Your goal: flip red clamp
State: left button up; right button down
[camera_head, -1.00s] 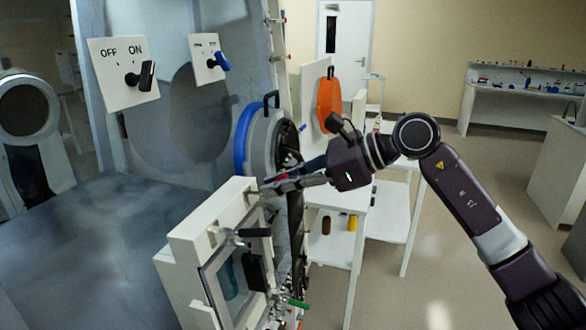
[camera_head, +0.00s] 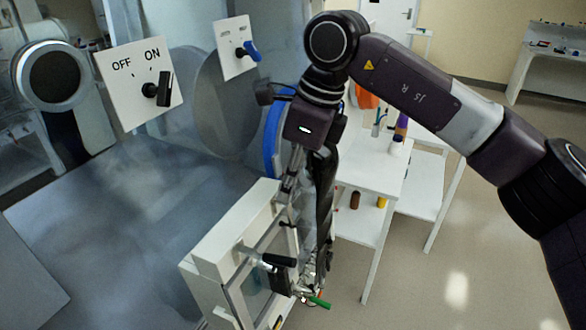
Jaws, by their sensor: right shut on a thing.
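My right gripper (camera_head: 287,190) points down at the top of the white-framed airlock box (camera_head: 222,242), beside the round port. It is shut, and what it holds is mostly hidden by the fingers and wrist. Red showed at the fingertips a second ago, so it appears to be the red clamp. The clamp itself is not clearly visible now. The blue ring (camera_head: 272,135) of the port shows just left of my wrist. My left gripper is not in view.
An OFF/ON switch panel (camera_head: 118,92) and a blue knob (camera_head: 250,50) are on the glovebox. A white shelf table (camera_head: 372,180) with bottles stands behind my arm.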

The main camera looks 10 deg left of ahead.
jog(key=shift+w+a+r+h+p, duration=0.1)
jog(key=shift+a+r+h+p, duration=0.1)
jog(key=shift+h+p, duration=0.15)
jog(key=shift+f, duration=0.15)
jog(key=c, duration=2)
grip_release()
jog(key=shift+a, duration=0.1)
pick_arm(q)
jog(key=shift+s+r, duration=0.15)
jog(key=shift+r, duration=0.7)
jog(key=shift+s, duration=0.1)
pick_arm(e)
jog(key=shift+f, duration=0.1)
jog(key=v, duration=1.2)
jog(key=shift+w+a, duration=0.2)
jog(key=shift+w, duration=0.05)
